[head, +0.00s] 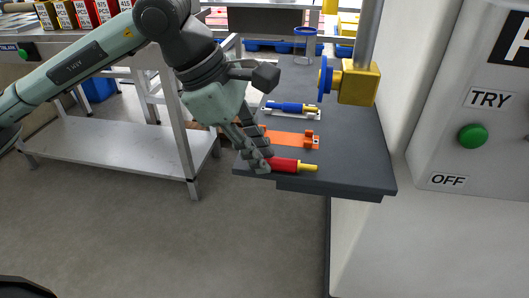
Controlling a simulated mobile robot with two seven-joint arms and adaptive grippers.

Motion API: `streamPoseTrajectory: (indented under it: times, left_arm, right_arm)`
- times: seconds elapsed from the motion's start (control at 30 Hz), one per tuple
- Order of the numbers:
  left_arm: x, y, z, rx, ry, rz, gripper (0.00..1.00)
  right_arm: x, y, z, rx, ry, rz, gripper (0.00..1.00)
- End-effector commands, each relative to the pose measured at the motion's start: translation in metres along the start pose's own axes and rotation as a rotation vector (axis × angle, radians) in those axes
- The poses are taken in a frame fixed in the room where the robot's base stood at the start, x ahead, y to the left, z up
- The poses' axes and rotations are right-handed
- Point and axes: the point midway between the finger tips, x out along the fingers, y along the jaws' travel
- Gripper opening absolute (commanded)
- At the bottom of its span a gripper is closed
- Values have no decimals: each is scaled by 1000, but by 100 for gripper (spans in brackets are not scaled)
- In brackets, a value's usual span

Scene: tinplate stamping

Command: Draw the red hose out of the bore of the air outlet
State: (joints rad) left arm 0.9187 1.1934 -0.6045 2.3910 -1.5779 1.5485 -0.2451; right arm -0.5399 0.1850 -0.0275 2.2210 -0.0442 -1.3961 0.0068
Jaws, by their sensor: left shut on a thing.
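The red hose (285,165) shows as a short red cylinder with a brass tip pointing right. My left gripper (263,162) is shut on its left end and holds it at the front part of the dark grey shelf; whether it touches the shelf I cannot tell. A brass block (359,84) with a blue disc on its left side sits on a grey vertical pipe, and looks like the air outlet. The hose is apart from this block, lower and to its left. The block's bore cannot be made out. My right gripper is not in view.
An empty-looking orange cradle (288,139) lies just behind the hose. Behind that, a blue cylinder with a brass tip (287,106) rests in a pale cradle. A white cabinet (455,225) with a green button stands right. A metal bench (110,150) stands left.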

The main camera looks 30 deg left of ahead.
Motion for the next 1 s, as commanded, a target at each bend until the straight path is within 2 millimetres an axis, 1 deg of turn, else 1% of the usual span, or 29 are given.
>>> streamPoseTrajectory:
  times: [1.0]
  left_arm:
    - [-10, 0, -28, 0, 2, -1, 0]
  right_arm:
    - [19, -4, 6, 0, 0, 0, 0]
